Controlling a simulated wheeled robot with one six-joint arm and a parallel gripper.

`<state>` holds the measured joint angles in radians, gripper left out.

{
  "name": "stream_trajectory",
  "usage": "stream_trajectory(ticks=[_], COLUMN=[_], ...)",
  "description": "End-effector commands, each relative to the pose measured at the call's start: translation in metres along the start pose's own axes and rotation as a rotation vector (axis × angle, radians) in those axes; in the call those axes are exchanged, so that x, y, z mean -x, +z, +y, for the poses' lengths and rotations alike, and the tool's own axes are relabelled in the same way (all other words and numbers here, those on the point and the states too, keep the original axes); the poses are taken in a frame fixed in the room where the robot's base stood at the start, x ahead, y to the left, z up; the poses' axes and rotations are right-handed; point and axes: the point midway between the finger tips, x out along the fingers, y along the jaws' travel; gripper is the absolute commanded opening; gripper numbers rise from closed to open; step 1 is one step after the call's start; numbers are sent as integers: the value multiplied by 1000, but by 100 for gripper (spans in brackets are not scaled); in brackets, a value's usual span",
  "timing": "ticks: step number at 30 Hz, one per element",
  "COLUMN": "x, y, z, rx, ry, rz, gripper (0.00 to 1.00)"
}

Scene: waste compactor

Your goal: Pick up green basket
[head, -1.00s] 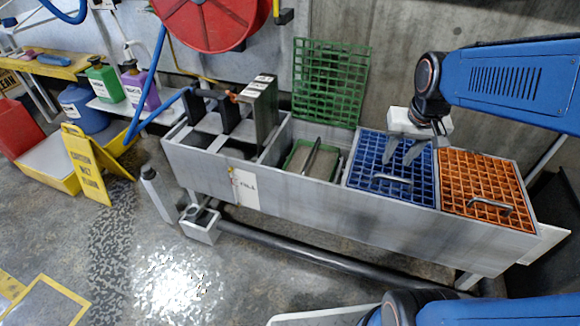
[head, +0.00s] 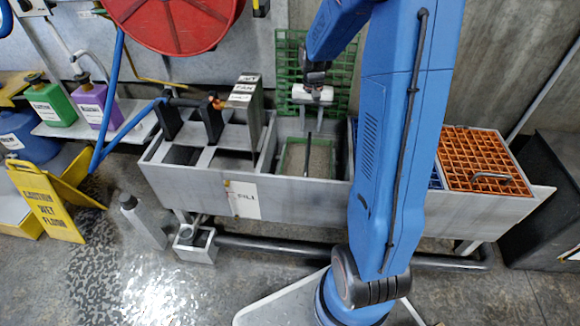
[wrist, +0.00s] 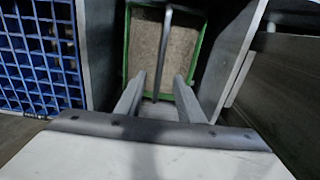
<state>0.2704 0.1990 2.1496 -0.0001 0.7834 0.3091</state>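The green basket (head: 320,162) sits in an open compartment of the grey metal trough. It has a green rim, a grey-brown inside and a thin grey bar handle (head: 308,153) across its middle. In the wrist view the basket (wrist: 146,42) is straight ahead, with its handle (wrist: 163,50) running up the picture. My gripper (head: 312,108) is above the basket in the head view. Its two fingers are apart in the wrist view (wrist: 158,82), one on each side of the handle's line, with nothing between them that I can see as held. Contact with the handle does not show.
The trough (head: 290,195) has walls close on both sides of the basket. An orange grid cover (head: 475,155) with a handle is at right; a blue grid cover (wrist: 38,60) is beside the basket's compartment. A green grid (head: 291,62) leans behind. A grey box (head: 248,110) stands left.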

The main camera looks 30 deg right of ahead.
Motion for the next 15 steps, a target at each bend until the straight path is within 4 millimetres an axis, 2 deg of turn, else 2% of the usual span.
stream_trajectory(ticks=[8, 15], x=[-20, -61], y=[-7, -6], z=[2, 3], rx=[-16, -15], ry=[4, 4], rz=[-12, -13], gripper=[34, 34])
